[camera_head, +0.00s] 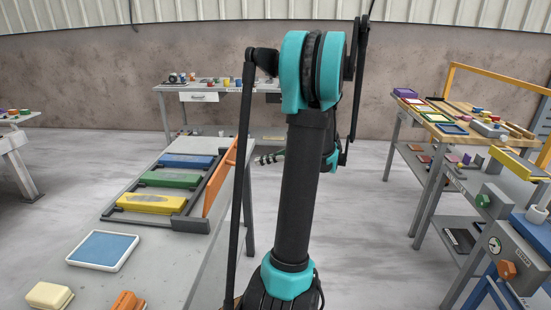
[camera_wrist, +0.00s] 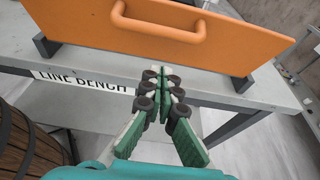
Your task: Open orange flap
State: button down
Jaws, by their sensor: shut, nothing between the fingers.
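The orange flap (camera_wrist: 235,50) stands upright along the edge of a grey bench in the wrist view, between two dark brackets. A rounded orange handle (camera_wrist: 160,30) sticks out from its upper part. In the head view the flap (camera_head: 217,182) shows nearly edge-on at the right side of a dark frame. My gripper (camera_wrist: 165,74) is shut and empty, with its fingertips in front of the flap, below the handle. In the head view my gripper (camera_head: 262,159) is to the right of the flap, apart from it, partly hidden behind my arm.
Blue (camera_head: 187,161), green (camera_head: 170,180) and yellow (camera_head: 152,203) blocks lie inside the frame behind the flap. A blue tray (camera_head: 103,250) sits nearer on the bench. A wooden barrel (camera_wrist: 25,150) stands at lower left in the wrist view. A cluttered workbench (camera_head: 450,125) stands at right.

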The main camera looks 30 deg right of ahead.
aim_at(241, 153)
jog(key=shift+w+a+r, duration=0.45)
jog(key=shift+w+a, duration=0.1)
jog(key=shift+a, duration=0.25)
jog(key=shift+w+a+r, duration=0.4)
jog(key=shift+w+a, duration=0.1)
jog(key=shift+a, duration=0.3)
jog(key=shift+w+a+r+g+h, duration=0.35)
jog(key=shift+a+r+h, duration=0.1)
jog(key=shift+r+h, duration=0.1)
jog(key=shift+w+a+r+g+h, duration=0.25)
jog(key=shift+a+r+g+h, duration=0.1)
jog(key=shift+a+r+h, duration=0.15)
